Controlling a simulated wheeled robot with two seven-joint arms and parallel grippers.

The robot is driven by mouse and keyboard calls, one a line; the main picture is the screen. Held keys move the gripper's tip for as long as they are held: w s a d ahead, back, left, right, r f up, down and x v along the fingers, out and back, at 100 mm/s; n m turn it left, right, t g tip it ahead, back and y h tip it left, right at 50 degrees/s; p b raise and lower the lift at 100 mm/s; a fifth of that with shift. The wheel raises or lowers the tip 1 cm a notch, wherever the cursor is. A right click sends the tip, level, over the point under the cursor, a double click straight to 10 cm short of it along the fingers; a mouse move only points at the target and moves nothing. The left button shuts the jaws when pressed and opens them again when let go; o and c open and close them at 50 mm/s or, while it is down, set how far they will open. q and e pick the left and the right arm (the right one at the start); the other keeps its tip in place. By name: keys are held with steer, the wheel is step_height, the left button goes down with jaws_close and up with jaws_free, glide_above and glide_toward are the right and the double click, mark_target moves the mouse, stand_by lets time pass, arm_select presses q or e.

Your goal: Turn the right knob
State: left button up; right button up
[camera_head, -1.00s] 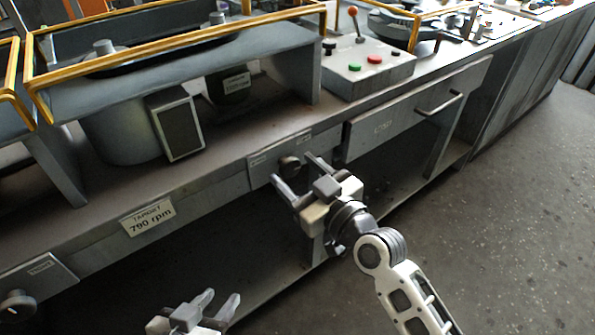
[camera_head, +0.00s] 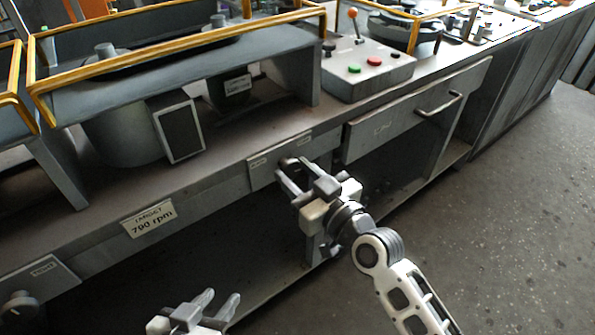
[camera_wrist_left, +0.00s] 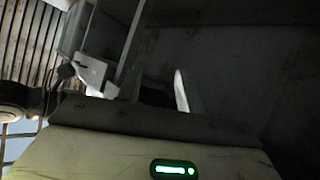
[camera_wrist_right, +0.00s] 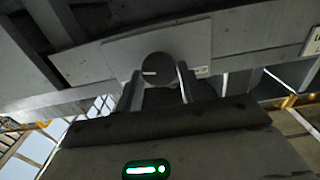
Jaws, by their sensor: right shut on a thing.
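The right knob, dark and round (camera_wrist_right: 157,68) with a white mark on its face, sits on a grey plate on the bench front. In the head view the knob (camera_head: 288,162) is partly hidden by my right gripper (camera_head: 289,178). The right gripper's two fingers are closed in on either side of the knob; they also show in the right wrist view (camera_wrist_right: 159,87). My left gripper (camera_head: 219,302) is open and empty at the bottom of the head view, below the bench front. Its fingers show in the left wrist view (camera_wrist_left: 157,84) with nothing between them.
A second knob (camera_head: 18,306) is on the bench front at lower left. A label reading 790 rpm (camera_head: 149,218) is between the knobs. A drawer with a handle (camera_head: 438,104) is right of my right gripper. A box with green and red buttons (camera_head: 366,72) stands on the bench.

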steer(key=shift+m+p, duration=0.45)
steer(key=shift+m, duration=0.65)
steer(key=shift+m+p, duration=0.3)
steer(key=shift+m, duration=0.8)
arm_select(q)
steer(key=shift+a+r, duration=0.1)
steer(key=shift+r, duration=0.15)
arm_select(e)
steer(key=shift+d+m, duration=0.1)
steer(key=shift+m, duration=0.7)
arm_select(q)
steer(key=shift+r, duration=0.15)
arm_select(e)
steer(key=o, duration=1)
steer(key=shift+c, duration=0.2)
